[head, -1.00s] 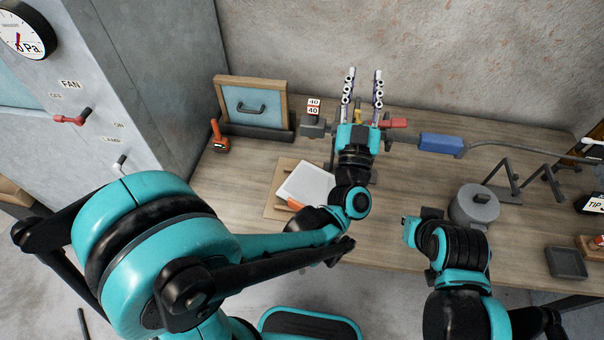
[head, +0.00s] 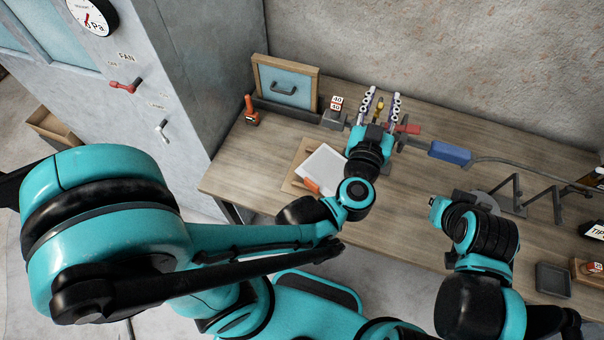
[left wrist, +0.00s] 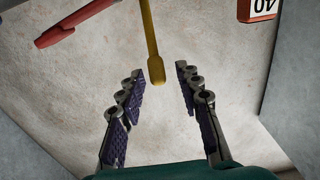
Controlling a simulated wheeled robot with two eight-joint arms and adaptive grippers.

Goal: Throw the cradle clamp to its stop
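A yellow lever (head: 379,105) stands at the holder near the back of the bench, and a red handle (head: 409,129) is to its right. I cannot tell for sure which is the cradle clamp. My left gripper (head: 383,93) is open. In the left wrist view, the yellow lever (left wrist: 153,45) reaches down between its two fingers (left wrist: 160,95) from above, its rounded end apart from both. The red handle (left wrist: 72,22) is at the upper left there. My right arm is over the bench at the right; its fingers are hidden.
A wood-framed blue panel (head: 285,86) stands behind at the left. A blue grip (head: 450,152) with a cable is at the right. A white sheet (head: 323,166) on a board lies in front.

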